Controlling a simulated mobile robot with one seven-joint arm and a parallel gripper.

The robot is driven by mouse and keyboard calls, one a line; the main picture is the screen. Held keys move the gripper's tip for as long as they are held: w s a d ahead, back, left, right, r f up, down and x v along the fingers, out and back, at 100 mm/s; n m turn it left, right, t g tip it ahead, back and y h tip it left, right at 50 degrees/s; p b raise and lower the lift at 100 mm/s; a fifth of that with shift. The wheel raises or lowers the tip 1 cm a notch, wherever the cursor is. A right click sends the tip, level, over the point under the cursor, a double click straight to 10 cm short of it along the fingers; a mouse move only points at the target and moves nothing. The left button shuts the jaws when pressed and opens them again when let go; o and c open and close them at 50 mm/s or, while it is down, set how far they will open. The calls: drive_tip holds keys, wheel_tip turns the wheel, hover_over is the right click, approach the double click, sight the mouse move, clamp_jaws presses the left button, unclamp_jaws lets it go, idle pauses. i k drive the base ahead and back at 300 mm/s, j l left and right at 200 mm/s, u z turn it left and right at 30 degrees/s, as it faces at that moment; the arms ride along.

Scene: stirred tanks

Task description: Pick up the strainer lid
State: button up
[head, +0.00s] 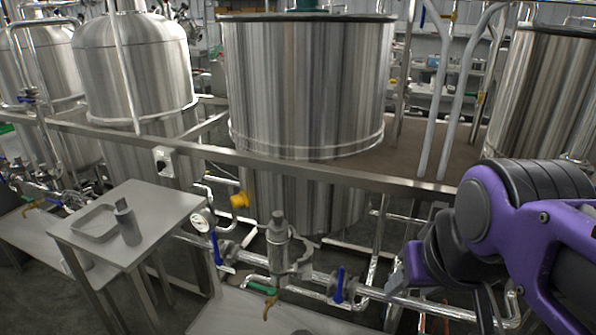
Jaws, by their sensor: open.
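The strainer (279,262) is an upright metal housing set in the pipework at the lower middle. The strainer lid (278,226) appears to be the narrower metal top with a knob, seated upright on the housing. My gripper (488,312) is at the lower right, below my purple and black arm. Its dark fingers are partly hidden and run off the bottom edge. It is open, with nothing seen between the fingers, and stands well to the right of the strainer, apart from it.
Blue-handled valves (339,285) and a gauge (201,220) flank the strainer. A steel rail (300,171) crosses behind, before a large tank (305,85). A front surface (235,312) looks mostly clear.

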sight(278, 232)
drive_tip(key=i+j, duration=0.1)
drive_tip(key=j, duration=0.35)
drive_tip(key=i+j, duration=0.1)
drive_tip(key=j, duration=0.35)
drive_tip(key=i+j+z, duration=0.1)
drive_tip(key=j, duration=0.35)
drive_tip(key=i+j, duration=0.1)
drive_tip(key=j, duration=0.35)
drive_tip(key=i+j, duration=0.1)
drive_tip(key=j, duration=0.35)
drive_tip(key=i+j, duration=0.1)
drive_tip(key=j, duration=0.4)
drive_tip(key=z, duration=0.05)
